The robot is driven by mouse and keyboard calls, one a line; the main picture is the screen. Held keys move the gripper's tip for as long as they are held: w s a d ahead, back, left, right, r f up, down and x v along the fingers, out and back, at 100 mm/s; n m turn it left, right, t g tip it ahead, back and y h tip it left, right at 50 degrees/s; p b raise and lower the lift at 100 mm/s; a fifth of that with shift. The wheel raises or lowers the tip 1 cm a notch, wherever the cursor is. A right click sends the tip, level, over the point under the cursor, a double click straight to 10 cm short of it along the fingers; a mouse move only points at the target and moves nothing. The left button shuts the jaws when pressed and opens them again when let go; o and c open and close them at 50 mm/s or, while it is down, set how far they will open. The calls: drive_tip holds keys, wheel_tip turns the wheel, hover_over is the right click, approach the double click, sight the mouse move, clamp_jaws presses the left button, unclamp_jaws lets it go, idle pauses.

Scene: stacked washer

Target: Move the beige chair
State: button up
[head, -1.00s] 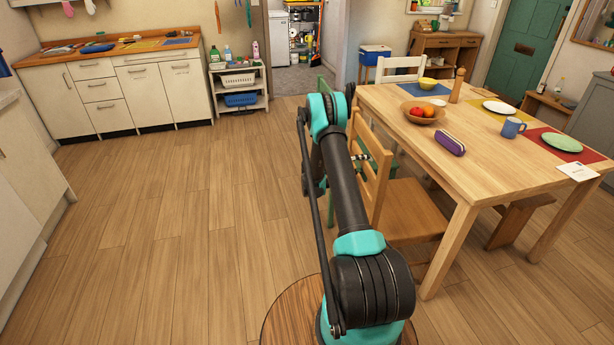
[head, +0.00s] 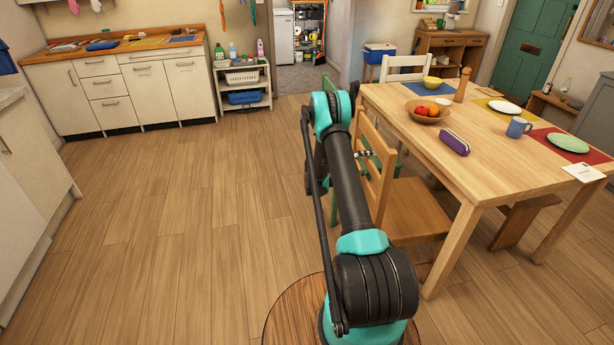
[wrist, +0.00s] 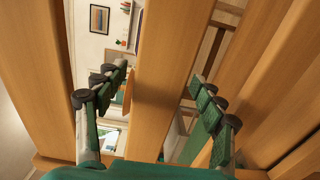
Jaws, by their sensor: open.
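The light-wood beige chair (head: 408,208) stands at the near-left side of the table, its back toward my arm and its seat partly under the tabletop. My arm hides part of its back. My gripper (wrist: 160,85) is open at the chair's back in the wrist view. A vertical wooden slat (wrist: 160,70) stands between the two fingers, with visible gaps on both sides. A cream-white chair (head: 407,66) stands at the table's far end.
The wooden table (head: 474,185) holds a fruit bowl (head: 427,112), plates, a mug and a purple case. A green chair (head: 395,160) is partly hidden just beyond the wooden one. A bench (head: 520,220) is under the table's right side. The floor to the left is clear.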

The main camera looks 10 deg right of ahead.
drive_tip(key=a, duration=1.2)
drive_tip(key=s+a+r+n+t+y, duration=0.2)
drive_tip(key=s+r+t+y, duration=0.1)
drive_tip(key=s+r+y, duration=0.7)
drive_tip(key=s+a+y, duration=0.2)
drive_tip(key=s+a, duration=0.3)
drive_tip(key=s, duration=0.4)
drive_tip(key=s+a+m+t+y, duration=0.1)
drive_tip(key=s+a+y, duration=0.2)
drive_tip(key=s, duration=0.6)
drive_tip(key=s+a+t+y, duration=0.1)
drive_tip(key=s+a+y, duration=0.2)
drive_tip(key=s+a, duration=0.4)
drive_tip(key=s, duration=0.2)
drive_tip(key=shift+s+r, duration=0.35)
drive_tip(key=shift+s, duration=0.05)
drive_tip(key=shift+a, duration=0.1)
